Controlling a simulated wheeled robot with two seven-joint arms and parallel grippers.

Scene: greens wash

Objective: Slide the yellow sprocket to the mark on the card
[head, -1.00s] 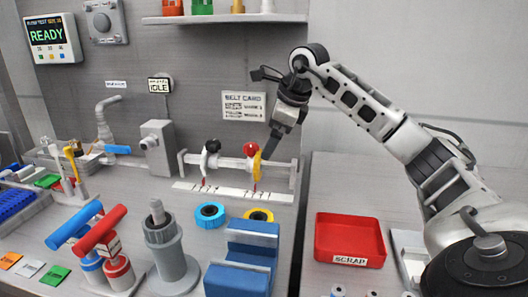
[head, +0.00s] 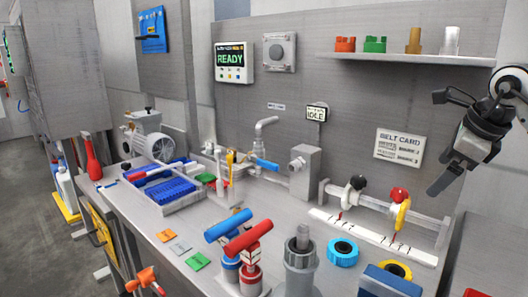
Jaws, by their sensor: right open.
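The yellow sprocket (head: 402,216) sits upright on a rail (head: 428,222) at the right, with a red knob (head: 399,194) above it. A white sprocket (head: 346,198) with a black knob (head: 358,182) sits on the same rail, to its left. A white marked strip (head: 420,256) lies in front of them. The belt card (head: 398,147) hangs on the wall behind; its small lines are too fine to read surely. My right gripper (head: 444,180) is open and empty, apart from the yellow sprocket, above and right of it. My left gripper is not in view.
A shelf (head: 420,59) is above.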

